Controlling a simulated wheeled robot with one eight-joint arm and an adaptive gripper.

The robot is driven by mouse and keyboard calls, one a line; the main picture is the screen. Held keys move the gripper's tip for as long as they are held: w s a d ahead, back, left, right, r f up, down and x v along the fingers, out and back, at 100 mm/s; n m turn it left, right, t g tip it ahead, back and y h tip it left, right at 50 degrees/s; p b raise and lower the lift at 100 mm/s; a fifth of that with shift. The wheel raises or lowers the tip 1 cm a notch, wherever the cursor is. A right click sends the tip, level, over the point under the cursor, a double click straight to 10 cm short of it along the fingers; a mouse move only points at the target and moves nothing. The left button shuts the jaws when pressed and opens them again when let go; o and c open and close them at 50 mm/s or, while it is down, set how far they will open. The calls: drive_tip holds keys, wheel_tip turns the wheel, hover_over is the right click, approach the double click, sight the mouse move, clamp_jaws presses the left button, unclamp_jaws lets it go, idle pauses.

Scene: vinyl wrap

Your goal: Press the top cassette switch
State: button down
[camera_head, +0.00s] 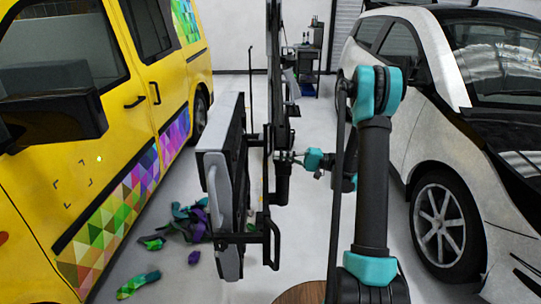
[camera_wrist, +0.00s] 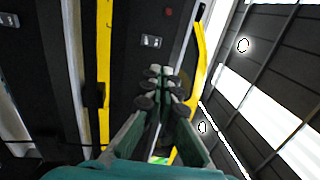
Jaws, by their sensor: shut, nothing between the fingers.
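In the wrist view a dark panel carries a small grey switch plate (camera_wrist: 151,41) with two dark marks. A similar grey plate (camera_wrist: 165,70) shows partly behind my fingertips. I cannot tell which one is the top cassette switch. My gripper (camera_wrist: 160,88) is shut and empty in front of the panel, its green fingers together. I cannot tell whether the tips touch the panel. In the head view my gripper (camera_head: 280,156) is beside the tall dark frame (camera_head: 267,185) of the device, and the switches cannot be made out there.
A yellow van (camera_head: 95,110) with coloured triangles stands at left, a white car (camera_head: 450,130) at right. Vinyl scraps (camera_head: 187,222) lie on the floor beside the device. The floor between the vehicles is partly clear.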

drive_tip(key=a+r, duration=0.2)
drive_tip(key=a, duration=1)
drive_tip(key=shift+a, duration=0.1)
drive_tip(key=shift+a, duration=0.1)
